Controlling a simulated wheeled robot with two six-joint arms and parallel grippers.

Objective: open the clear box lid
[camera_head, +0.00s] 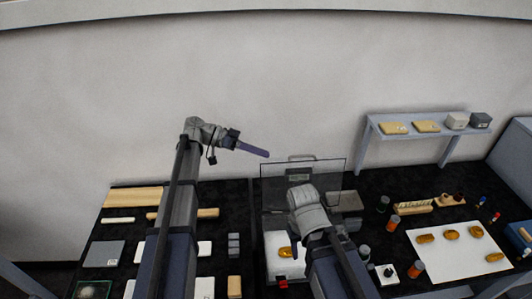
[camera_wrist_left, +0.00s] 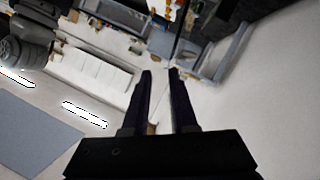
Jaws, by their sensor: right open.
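A clear panel with a dark edge (camera_head: 330,180) stands upright behind a white surface (camera_head: 274,240) bearing a gold piece (camera_head: 285,252). A handle-like piece shows at the panel's top edge. It looks like the clear box lid, tilted up, but I cannot tell it surely from a box wall. My right gripper (camera_head: 292,250) is open and points down in front of the panel; its wrist hides part of it and the fingertips are unclear. My left gripper (camera_head: 255,150) is raised left of the panel, apart from it. In the left wrist view its fingers (camera_wrist_left: 160,72) are apart with nothing held.
A grey shelf (camera_head: 375,132) with boxes stands at the back right. A white mat (camera_head: 455,262) with several gold pieces lies at the right. Boards and a grey pad (camera_head: 103,254) lie at the left.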

